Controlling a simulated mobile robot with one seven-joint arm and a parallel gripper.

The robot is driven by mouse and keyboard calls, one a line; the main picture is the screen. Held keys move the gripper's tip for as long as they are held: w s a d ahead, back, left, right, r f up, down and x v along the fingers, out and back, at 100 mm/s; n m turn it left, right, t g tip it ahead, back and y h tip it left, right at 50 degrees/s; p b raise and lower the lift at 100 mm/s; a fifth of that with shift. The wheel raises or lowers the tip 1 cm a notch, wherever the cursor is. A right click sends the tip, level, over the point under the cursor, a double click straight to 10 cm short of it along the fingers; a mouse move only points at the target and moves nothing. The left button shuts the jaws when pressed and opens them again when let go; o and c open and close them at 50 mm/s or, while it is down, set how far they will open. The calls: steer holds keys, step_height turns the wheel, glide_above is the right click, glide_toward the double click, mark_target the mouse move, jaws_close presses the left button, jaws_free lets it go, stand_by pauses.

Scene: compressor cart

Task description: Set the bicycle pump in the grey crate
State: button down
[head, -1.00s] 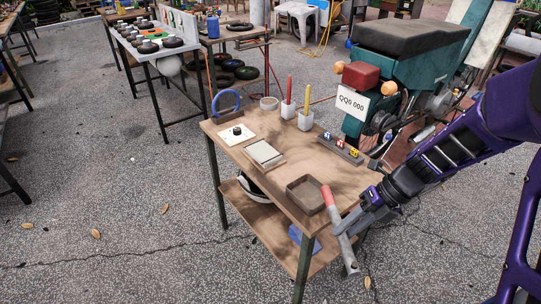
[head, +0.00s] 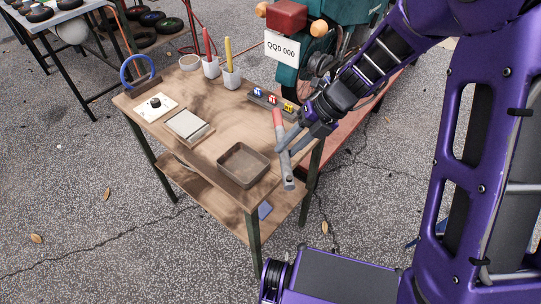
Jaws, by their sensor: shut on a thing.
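The bicycle pump (head: 287,169) is a slim grey tube with a red upper end. My gripper (head: 286,141) is shut on its middle and holds it nearly upright, slightly tilted, by the right edge of the wooden table. Its lower end hangs free at that edge. An open, square, brownish-grey box (head: 222,172) stands on the table's near right part, just left of the pump. It looks empty and is the only crate-like thing I see. Pump and box look apart. The gripper's fingers are partly hidden by the pump.
A teal motorbike (head: 287,75) stands behind.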

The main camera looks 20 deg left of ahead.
step_height(320, 180, down, 9)
steer(key=b, duration=0.2)
steer(key=shift+f+b, duration=0.1)
steer(key=shift+b, duration=0.25)
steer(key=c, duration=0.6)
jaws_free()
